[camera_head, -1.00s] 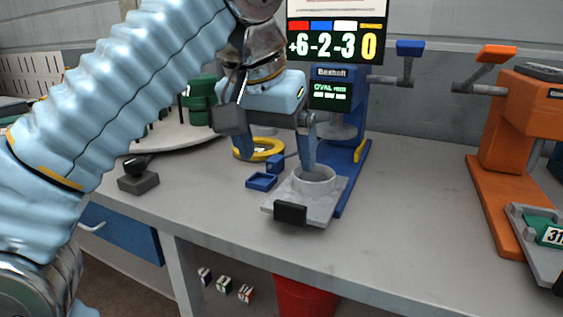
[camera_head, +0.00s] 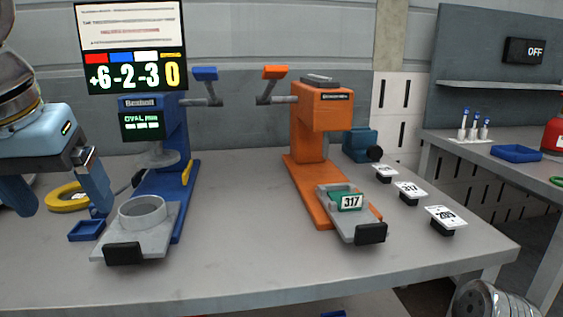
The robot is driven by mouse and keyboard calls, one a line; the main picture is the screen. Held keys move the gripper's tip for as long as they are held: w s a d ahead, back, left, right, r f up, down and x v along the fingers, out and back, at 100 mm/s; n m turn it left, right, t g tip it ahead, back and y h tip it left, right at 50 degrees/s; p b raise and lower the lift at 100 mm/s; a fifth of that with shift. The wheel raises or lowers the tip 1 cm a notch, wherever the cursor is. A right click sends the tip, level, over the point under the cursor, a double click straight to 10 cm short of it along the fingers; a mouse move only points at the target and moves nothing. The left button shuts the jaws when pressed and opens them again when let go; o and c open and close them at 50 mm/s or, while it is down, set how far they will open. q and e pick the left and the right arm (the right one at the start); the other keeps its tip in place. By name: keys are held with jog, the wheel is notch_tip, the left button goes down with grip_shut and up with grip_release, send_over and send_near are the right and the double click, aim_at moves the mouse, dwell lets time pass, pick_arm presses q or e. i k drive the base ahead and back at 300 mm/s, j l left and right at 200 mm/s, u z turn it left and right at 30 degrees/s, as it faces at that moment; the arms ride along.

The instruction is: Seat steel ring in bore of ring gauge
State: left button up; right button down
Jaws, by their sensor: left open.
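A light grey metal ring (camera_head: 142,213) lies flat on the grey sliding plate (camera_head: 160,241) of the blue press (camera_head: 172,195). I cannot tell whether it is the steel ring or the ring gauge, or whether anything sits in its bore. My left gripper (camera_head: 62,205) is at the left edge, open and with nothing seen between its fingers. Its right finger shows a little left of the grey ring, apart from it in the picture. My right gripper is not in view.
A yellow ring (camera_head: 68,203) and small blue tray (camera_head: 87,230) lie by the left gripper. An orange press (camera_head: 318,125) holds a green 317 tag (camera_head: 349,202). Several number cards, one marked 317 (camera_head: 408,189), stand right. The bench (camera_head: 258,235) is clear between the presses.

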aim_at(72, 198)
jog(key=k, duration=0.9)
